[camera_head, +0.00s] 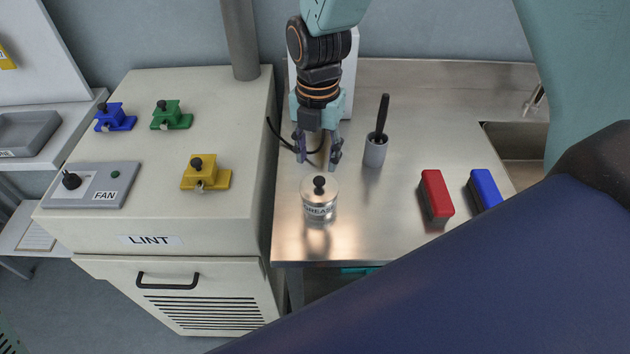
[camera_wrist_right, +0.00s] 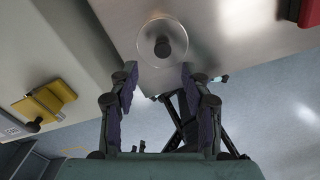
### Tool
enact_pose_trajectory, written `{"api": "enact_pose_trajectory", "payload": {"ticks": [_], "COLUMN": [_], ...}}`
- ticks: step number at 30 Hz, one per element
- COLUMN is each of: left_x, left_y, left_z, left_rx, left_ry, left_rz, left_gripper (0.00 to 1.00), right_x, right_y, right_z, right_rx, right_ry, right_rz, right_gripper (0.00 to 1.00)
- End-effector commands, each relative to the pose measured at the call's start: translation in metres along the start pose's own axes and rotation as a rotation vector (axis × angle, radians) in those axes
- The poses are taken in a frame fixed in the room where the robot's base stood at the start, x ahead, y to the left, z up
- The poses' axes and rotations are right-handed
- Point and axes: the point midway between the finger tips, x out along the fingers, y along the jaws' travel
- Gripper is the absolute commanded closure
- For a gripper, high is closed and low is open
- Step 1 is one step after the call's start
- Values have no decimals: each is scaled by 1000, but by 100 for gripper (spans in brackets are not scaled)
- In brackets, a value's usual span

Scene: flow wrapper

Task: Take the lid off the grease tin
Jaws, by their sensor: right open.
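The grease tin (camera_head: 319,210) stands upright on the steel table, a short clear cylinder labelled GREASE. Its lid (camera_head: 312,188) is on top, with a black knob (camera_head: 319,184) in the middle. The lid also shows at the top of the right wrist view (camera_wrist_right: 149,44), its knob (camera_wrist_right: 163,47) seen end-on. My right gripper (camera_head: 318,165) points down just behind the tin in the head view. Its fingers are apart with nothing between them; in the wrist view (camera_wrist_right: 158,80) the lid lies beyond the fingertips. My left gripper does not show.
A grey cup with a black-handled brush (camera_head: 375,150) stands right of the gripper. A red block (camera_head: 436,194) and a blue block (camera_head: 485,188) lie farther right, before a sink (camera_head: 520,142). The LINT cabinet (camera_head: 150,241) borders the table at left.

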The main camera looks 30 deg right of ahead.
Motion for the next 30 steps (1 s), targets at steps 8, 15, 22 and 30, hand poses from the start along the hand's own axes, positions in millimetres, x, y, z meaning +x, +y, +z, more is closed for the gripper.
{"api": "enact_pose_trajectory", "payload": {"ticks": [8,15,22,30], "left_x": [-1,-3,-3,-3], "left_y": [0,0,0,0], "left_z": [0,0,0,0], "left_rx": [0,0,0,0], "left_ry": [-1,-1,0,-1], "left_rz": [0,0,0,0], "left_gripper": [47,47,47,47], "right_x": [32,64,71,71], "right_y": [-2,-1,1,2], "right_z": [-1,3,4,5], "right_rx": [0,-1,-1,-1], "right_ry": [3,1,-1,0], "right_rz": [-3,-3,0,-1], "right_gripper": [53,53,53,66]}}
